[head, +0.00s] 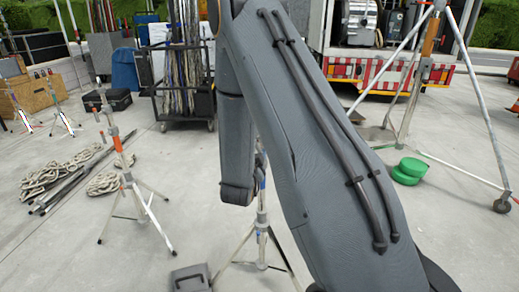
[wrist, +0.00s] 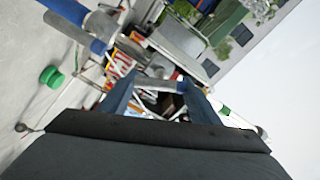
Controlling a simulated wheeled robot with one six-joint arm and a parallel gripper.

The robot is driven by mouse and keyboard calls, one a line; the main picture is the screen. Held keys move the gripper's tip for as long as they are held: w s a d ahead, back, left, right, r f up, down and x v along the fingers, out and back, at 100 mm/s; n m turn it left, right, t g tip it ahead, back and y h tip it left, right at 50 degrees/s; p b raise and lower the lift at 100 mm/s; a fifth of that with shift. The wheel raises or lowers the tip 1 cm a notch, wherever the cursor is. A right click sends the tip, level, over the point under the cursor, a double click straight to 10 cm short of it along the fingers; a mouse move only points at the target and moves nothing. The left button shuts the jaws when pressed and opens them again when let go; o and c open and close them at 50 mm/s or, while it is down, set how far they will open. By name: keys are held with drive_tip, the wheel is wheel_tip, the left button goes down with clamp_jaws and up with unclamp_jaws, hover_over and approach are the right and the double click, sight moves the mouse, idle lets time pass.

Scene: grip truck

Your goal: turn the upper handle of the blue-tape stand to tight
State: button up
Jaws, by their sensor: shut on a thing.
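The blue-tape stand (head: 262,222) stands on the floor in the middle of the head view, its splayed legs showing below my arm and its top hidden behind the arm. In the tilted wrist view its blue-taped post (wrist: 72,17) enters at the upper left, with a grey collar (wrist: 102,24) beside the tape. My gripper (wrist: 158,84) has its two blue-grey fingers shut on a grey bar, which looks like the upper handle (wrist: 155,85). How far the handle is turned cannot be told. The gripper is hidden in the head view.
An orange-taped stand (head: 126,165) is at left, near coiled ropes (head: 45,172). A cart of poles (head: 183,75) and a truck (head: 385,70) are behind. A grey block (head: 190,278) is in front.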

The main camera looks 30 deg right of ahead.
drive_tip(key=shift+f+m+b, duration=0.15)
drive_tip(key=shift+m+b, duration=0.45)
drive_tip(key=shift+m, duration=0.25)
drive_tip(key=shift+f+m+b, duration=0.15)
drive_tip(key=shift+m+b, duration=0.4)
drive_tip(key=shift+m, duration=0.3)
drive_tip(key=shift+s, duration=0.1)
drive_tip(key=o, duration=1)
drive_tip(key=shift+o, duration=0.2)
drive_tip(key=shift+r, duration=0.1)
drive_tip(key=b+v, duration=0.1)
drive_tip(key=v, duration=0.6)
drive_tip(key=shift+s+a, duration=0.2)
drive_tip(key=shift+s, duration=0.05)
